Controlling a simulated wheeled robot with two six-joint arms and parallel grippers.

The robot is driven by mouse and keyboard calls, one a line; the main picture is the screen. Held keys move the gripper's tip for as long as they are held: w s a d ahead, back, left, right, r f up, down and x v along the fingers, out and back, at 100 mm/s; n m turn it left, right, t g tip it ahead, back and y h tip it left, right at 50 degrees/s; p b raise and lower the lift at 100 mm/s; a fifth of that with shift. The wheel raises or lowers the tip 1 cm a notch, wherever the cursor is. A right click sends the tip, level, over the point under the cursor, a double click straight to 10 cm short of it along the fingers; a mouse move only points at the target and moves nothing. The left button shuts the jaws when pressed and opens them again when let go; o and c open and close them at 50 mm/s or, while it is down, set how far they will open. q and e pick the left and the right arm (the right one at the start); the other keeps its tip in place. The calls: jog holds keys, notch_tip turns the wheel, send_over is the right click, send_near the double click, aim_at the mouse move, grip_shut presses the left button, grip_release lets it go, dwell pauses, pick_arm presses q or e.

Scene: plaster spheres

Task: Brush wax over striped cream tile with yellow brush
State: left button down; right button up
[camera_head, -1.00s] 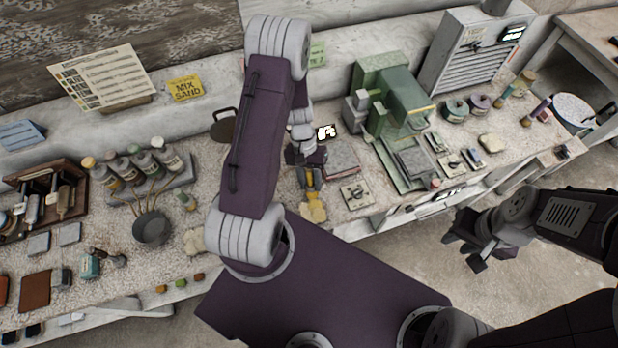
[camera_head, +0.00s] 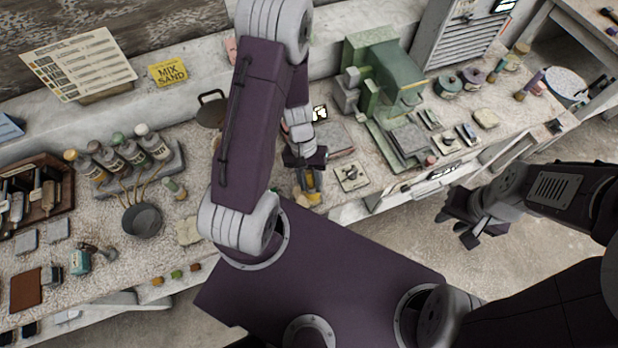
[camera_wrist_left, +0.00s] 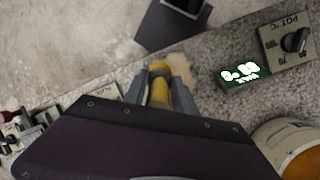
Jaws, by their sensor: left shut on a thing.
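My left gripper (camera_head: 308,182) is shut on the yellow brush (camera_wrist_left: 159,88), close to the bench's front edge. The brush lies between the two grey fingers in the left wrist view. A tan, uneven patch (camera_wrist_left: 179,66) shows just beyond the fingers; I cannot tell if it is bristles or a separate piece. A round container with orange-brown contents (camera_wrist_left: 299,158) is at the lower right of the wrist view; I cannot tell if this is the wax. I cannot pick out the striped cream tile. My right gripper (camera_head: 462,225) looks open and empty, over the floor in front of the bench.
A green machine (camera_head: 385,75) stands farther right. Bottles (camera_head: 118,155), a grey bowl (camera_head: 142,220) and a tool box (camera_head: 45,190) fill the left. My left arm hides part of the bench.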

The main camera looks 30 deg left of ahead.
pick_arm(q)
jog(key=shift+f+b, duration=0.3)
dwell(0.4)
jog(key=shift+s+d+r, duration=0.1)
jog(key=shift+s+d, duration=0.2)
jog(key=shift+d, duration=0.05)
jog(key=shift+s+d+b, duration=0.3)
jog(key=shift+d+b, duration=0.05)
jog(key=shift+b, duration=0.3)
